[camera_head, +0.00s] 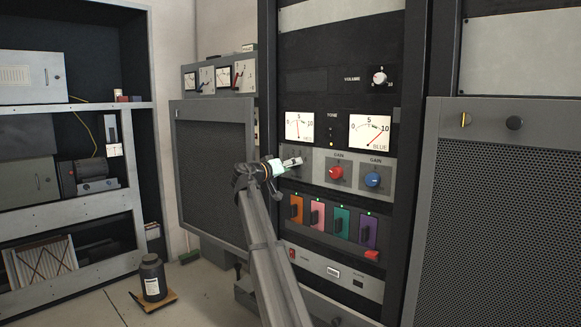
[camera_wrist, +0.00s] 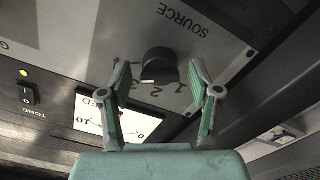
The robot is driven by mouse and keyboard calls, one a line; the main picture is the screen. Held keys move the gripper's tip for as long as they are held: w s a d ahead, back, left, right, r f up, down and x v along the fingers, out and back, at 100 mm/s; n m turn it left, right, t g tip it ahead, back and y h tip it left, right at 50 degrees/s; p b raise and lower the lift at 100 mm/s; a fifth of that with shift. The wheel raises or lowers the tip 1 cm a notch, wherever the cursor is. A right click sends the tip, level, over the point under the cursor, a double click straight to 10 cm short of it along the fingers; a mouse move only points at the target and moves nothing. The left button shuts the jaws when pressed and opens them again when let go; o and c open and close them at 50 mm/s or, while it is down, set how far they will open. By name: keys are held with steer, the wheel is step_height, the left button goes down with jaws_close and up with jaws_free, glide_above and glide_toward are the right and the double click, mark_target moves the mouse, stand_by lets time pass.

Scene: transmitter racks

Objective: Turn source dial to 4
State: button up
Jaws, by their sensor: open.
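The source dial (camera_wrist: 160,65) is a black round knob on a grey panel, seen upside down in the wrist view. The word SOURCE is printed beside it, with small numerals including 2 and 3 along its near side. My gripper (camera_wrist: 160,76) is open, with one green-padded finger on each side of the dial and a visible gap to each. The dial's exact setting is hard to read. In the head view my gripper (camera_head: 290,164) is at the left end of the gain panel and largely hides the dial.
A red gain knob (camera_head: 336,173) and a blue gain knob (camera_head: 373,180) sit right of my gripper. Two meters (camera_head: 299,126) are above, and several coloured switches (camera_head: 317,214) are below. A mesh door (camera_head: 212,180) stands open at left. A tone switch (camera_wrist: 28,92) is in the wrist view.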

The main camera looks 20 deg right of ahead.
steer(key=shift+a, duration=0.1)
steer(key=v, duration=1.2)
